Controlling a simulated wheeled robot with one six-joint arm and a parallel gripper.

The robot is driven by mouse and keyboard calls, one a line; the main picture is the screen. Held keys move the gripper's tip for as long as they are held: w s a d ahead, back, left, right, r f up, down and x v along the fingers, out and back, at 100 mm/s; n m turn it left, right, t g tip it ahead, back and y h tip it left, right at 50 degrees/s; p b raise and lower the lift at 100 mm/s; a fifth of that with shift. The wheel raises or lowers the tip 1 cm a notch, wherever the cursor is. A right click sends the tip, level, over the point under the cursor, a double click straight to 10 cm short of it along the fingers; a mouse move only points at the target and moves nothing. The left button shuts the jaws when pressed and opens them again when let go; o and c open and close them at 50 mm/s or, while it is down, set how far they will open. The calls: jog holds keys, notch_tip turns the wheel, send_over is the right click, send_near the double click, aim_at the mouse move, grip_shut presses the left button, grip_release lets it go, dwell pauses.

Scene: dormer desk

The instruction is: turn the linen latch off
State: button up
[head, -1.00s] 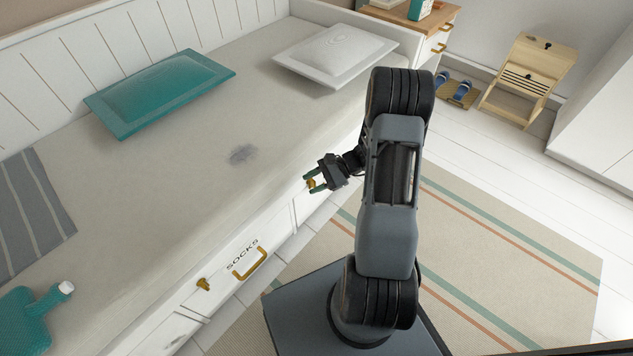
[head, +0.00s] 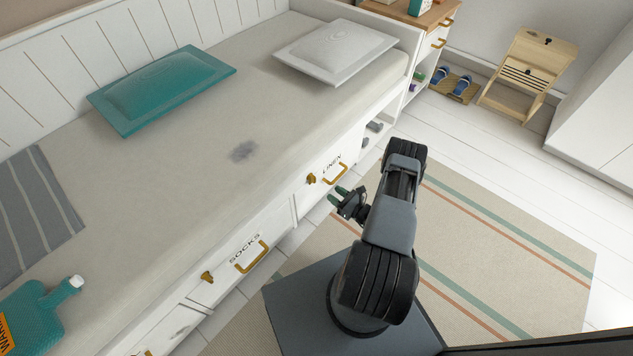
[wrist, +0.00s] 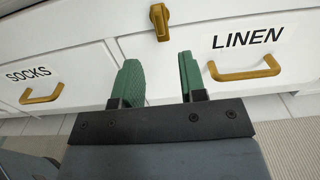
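The linen latch (head: 311,178) is a small brass knob on the white bed-base front, left of the LINEN label. In the wrist view the latch (wrist: 159,20) stands roughly upright above the gap between the fingertips, apart from them. My gripper (head: 339,193) is below and to the right of the latch in the head view. Its green fingers (wrist: 160,75) are spread with nothing between them. The LINEN drawer (wrist: 285,87) is closed, with a brass handle (wrist: 245,70).
The SOCKS drawer has a brass handle (head: 252,257) and its own brass latch (head: 207,277). Both handles stick out from the front. A striped rug (head: 500,250) lies on open floor to the right. A teal hot-water bottle (head: 38,315) lies on the bed.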

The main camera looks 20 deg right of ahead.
aim_at(313, 180)
jog(key=b+x, duration=0.1)
jog(key=x, duration=0.8)
jog(key=shift+w+a+b, duration=0.2)
jog(key=shift+w+b, duration=0.15)
jog(key=shift+b, duration=0.05)
jog(key=shift+c, duration=0.4)
grip_shut()
